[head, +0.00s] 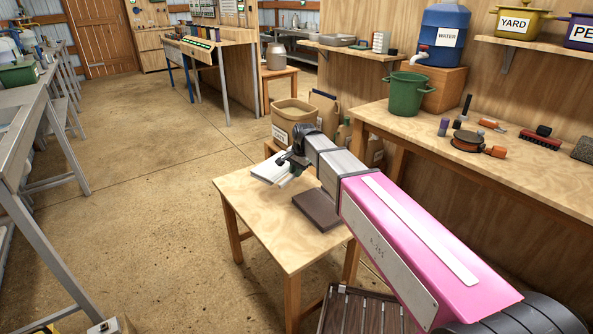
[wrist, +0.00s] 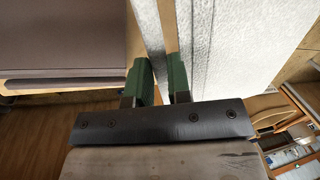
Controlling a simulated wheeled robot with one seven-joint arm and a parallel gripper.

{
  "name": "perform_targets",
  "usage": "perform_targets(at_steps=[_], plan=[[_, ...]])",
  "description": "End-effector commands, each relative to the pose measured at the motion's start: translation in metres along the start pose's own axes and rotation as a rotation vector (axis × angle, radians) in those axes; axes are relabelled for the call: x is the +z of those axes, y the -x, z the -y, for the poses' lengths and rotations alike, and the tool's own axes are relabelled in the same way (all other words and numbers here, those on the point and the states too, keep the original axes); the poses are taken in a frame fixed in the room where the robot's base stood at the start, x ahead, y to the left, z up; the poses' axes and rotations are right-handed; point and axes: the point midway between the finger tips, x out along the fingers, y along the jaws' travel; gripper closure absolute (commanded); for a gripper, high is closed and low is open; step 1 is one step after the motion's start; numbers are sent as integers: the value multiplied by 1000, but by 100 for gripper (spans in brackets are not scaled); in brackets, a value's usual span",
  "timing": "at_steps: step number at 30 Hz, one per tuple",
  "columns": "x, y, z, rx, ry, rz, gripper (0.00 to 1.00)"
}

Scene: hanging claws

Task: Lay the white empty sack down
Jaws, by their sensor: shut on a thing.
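The white sack (head: 267,170) shows in the head view as a flat white piece at the end of my arm, over the back part of the small wooden table (head: 241,192). My gripper (head: 287,177) hides part of it. In the wrist view, the sack's rough white face (wrist: 235,45) fills the area right of centre. I cannot tell whether the sack touches the tabletop.
A dark brown slab (head: 318,208) lies on the small table beside my gripper. The table's near left part is bare. Behind stands a tan labelled bin (head: 293,117). A workbench (head: 420,130) with a green bucket (head: 406,94) stands to the right. Open floor lies left.

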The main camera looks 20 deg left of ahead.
Motion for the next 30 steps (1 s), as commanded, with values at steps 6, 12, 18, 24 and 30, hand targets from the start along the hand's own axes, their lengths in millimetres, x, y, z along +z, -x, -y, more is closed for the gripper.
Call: perform_targets(at_steps=[6,12,18,24,30], plan=[[0,-14,-3,-2,0,0,100],[0,-28,-6,-1,0,1,100],[0,-41,-8,-2,0,0,100],[0,-51,-10,-2,0,1,100],[0,-53,-11,-3,0,0,100]])
